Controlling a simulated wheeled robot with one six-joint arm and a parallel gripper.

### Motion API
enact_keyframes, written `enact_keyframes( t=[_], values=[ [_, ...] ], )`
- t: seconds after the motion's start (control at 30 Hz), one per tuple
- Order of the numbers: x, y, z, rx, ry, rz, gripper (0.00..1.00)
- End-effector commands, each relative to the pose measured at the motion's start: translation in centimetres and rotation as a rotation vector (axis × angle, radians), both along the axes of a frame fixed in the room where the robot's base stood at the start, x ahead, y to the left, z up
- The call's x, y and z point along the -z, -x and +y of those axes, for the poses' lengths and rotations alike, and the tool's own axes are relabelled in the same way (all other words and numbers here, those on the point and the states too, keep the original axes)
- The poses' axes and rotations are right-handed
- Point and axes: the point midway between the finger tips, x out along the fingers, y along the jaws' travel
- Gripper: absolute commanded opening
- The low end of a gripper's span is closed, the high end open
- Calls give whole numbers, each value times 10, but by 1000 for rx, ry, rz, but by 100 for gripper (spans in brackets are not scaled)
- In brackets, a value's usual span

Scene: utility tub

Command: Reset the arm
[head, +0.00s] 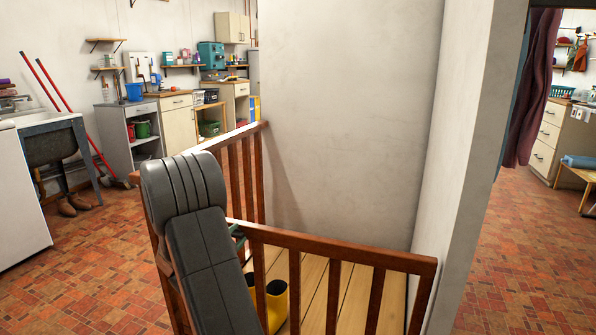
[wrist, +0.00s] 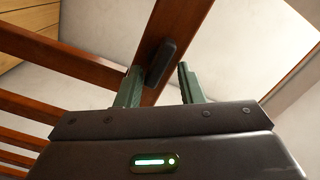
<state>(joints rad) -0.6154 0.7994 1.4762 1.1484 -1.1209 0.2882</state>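My gripper (wrist: 160,72) shows in the wrist view with its two green fingers apart. I see nothing held between them. A reddish-brown wooden railing post (wrist: 178,35) passes just beyond the fingers, and a dark rounded pad (wrist: 161,63) shows against it; I cannot tell what the pad belongs to. Whether the fingers touch the post is unclear. In the head view my dark grey arm (head: 210,260) crosses in front of the wooden railing (head: 335,246), and only a small green part of the gripper shows beside it.
Yellow boots (head: 277,302) stand behind the railing, partly hidden. A pale wall (head: 350,110) rises close behind it. A grey sink (head: 48,145), red-handled tools (head: 75,115) and cabinets (head: 179,127) stand at the left. Tiled floor (head: 95,270) is clear at lower left and right.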

Motion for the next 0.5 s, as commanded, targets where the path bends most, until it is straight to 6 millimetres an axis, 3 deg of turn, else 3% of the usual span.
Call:
enact_keyframes(
  t=[0.5],
  values=[
    [-2, 0, 1, -1, 129, 46, 35]
  ],
)
